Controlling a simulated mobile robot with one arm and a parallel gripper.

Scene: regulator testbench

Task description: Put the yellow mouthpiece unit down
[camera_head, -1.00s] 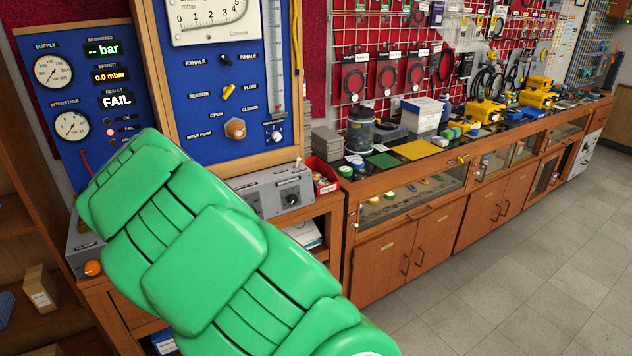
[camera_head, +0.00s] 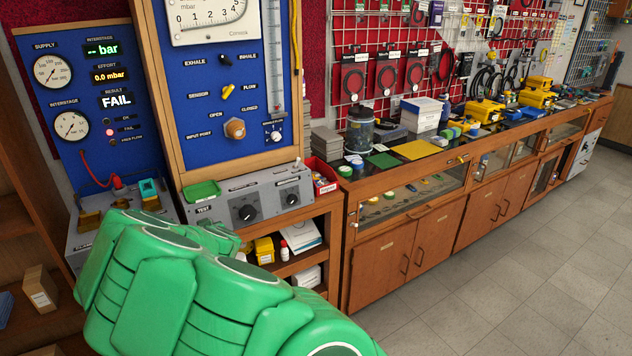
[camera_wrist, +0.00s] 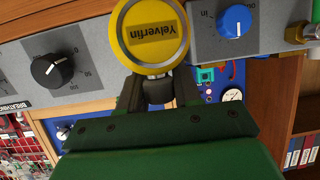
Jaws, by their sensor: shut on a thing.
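The yellow mouthpiece unit (camera_wrist: 150,32) shows in the wrist view as a round yellow disc with a grey rim and a "Yelverfin" label. In the head view my green arm hides the gripper and the held unit. The same grey console (camera_head: 268,212) stands on the bench there, with a green tray (camera_head: 203,191) on its left top.
Under the console is a shelf with a yellow box (camera_head: 264,250) and a white bottle (camera_head: 284,251). The blue test panel (camera_head: 220,110) rises behind. A red bin (camera_head: 322,175) stands to the right. The floor (camera_head: 500,270) at right is clear.

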